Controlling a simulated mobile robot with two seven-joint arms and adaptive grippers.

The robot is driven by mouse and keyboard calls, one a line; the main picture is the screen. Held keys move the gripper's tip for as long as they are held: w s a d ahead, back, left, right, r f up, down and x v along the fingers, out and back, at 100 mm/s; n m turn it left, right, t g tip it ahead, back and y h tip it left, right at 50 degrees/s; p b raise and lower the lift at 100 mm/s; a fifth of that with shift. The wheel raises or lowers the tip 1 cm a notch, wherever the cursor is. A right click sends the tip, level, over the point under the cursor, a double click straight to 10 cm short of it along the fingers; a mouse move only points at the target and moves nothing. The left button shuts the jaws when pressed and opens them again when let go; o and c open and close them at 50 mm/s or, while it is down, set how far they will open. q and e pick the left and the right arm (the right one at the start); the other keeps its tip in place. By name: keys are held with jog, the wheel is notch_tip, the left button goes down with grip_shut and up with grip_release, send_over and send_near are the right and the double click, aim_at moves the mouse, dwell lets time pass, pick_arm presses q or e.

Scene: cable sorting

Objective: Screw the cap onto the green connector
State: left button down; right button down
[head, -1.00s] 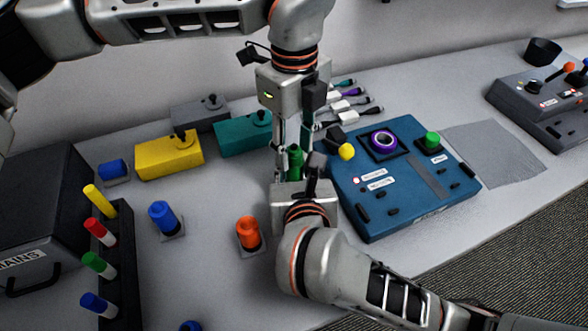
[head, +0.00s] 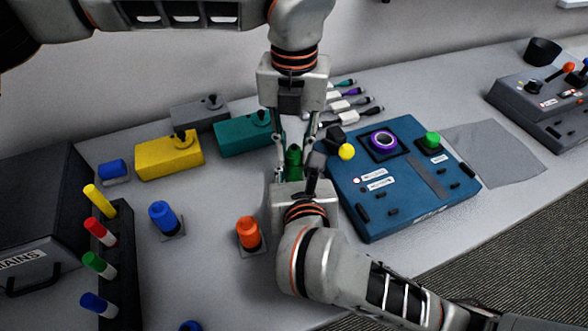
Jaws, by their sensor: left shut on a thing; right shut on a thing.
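The green connector (head: 293,164) stands upright between my two grippers, partly hidden by their fingers. My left gripper (head: 294,148) points down from above, with its fingers shut around the top of the green piece, where the cap is. The cap and connector look alike in green, and I cannot see the seam between them. My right gripper (head: 295,178) comes in from below and is shut on the lower part of the connector. Its fingertips are mostly hidden.
A blue panel (head: 400,205) with a yellow knob lies close on the right. Yellow (head: 168,158) and teal (head: 240,138) boxes stand behind left. An orange connector (head: 248,233) and a blue connector (head: 163,217) stand left. Cable plugs (head: 345,105) lie behind.

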pick_arm(q)
jog(key=m, duration=0.5)
jog(key=shift+m, duration=0.3)
jog(key=m, duration=1.5)
jog(key=shift+f+m, duration=0.1)
jog(key=shift+m, duration=0.2)
jog(key=c, duration=1.7)
grip_release()
notch_tip(320, 180, up, 12)
jog(key=shift+r, duration=0.1)
